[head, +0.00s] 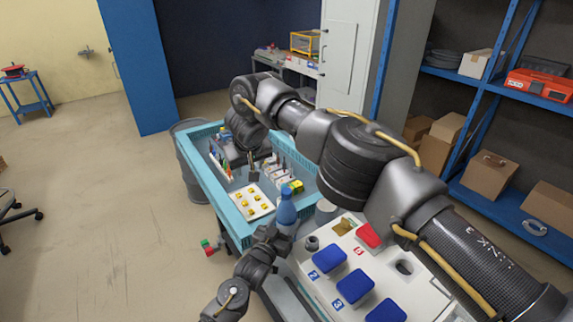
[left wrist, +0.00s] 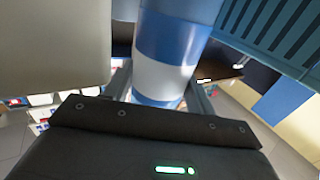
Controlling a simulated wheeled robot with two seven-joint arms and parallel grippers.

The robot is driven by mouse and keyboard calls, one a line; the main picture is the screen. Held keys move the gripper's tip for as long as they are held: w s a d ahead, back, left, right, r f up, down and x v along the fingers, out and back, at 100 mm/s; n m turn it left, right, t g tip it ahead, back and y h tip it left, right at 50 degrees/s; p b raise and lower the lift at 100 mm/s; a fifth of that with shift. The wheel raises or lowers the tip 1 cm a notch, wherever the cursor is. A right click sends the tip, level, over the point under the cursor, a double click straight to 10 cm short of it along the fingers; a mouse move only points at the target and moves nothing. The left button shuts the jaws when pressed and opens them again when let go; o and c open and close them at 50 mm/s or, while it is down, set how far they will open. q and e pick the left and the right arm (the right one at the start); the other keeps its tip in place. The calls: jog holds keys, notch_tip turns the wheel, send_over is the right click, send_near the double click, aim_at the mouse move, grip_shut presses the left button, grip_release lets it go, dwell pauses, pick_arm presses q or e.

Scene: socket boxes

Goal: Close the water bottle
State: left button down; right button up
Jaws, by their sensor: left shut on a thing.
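The water bottle (head: 286,210) is blue and stands upright near the front right corner of the turquoise-rimmed table in the head view. In the left wrist view its blue and white banded body (left wrist: 170,75) fills the space between the fingers. My left gripper (head: 272,238) is shut on the bottle's lower part. The bottle's top is small in the head view, and I cannot make out a separate cap. My right gripper (head: 254,172) points down over the table, left of and behind the bottle; its finger gap is too small to tell.
A white tray with yellow pieces (head: 238,208) lies left of the bottle. White racks (head: 278,177) stand behind it. A white box with blue-covered sockets (head: 318,272) stands close on the right. A grey bin (head: 185,165) is at the table's left. Open floor lies farther left.

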jog(key=w+a+r+n+t, duration=0.1)
jog(key=w+r+n+t, duration=0.15)
jog(key=r+n, duration=0.55)
jog(key=s+d+f+n+g, duration=0.1)
jog(key=d+f+n+g, duration=0.1)
jog(key=d+n, duration=0.1)
jog(key=s+d+f+n+g+h, duration=0.1)
jog(key=d+f+n+g, duration=0.1)
jog(key=d+n+g, duration=0.1)
jog(key=s+d+f+n+g, duration=0.1)
jog(key=d+f+n+g, duration=0.1)
jog(key=d+n, duration=0.2)
jog(key=shift+s+d+n, duration=0.15)
jog(key=shift+d+n, duration=0.15)
jog(key=shift+s+d+f+n+g, duration=0.2)
jog(key=shift+s+d+n+g, duration=0.1)
jog(key=shift+n+g, duration=0.15)
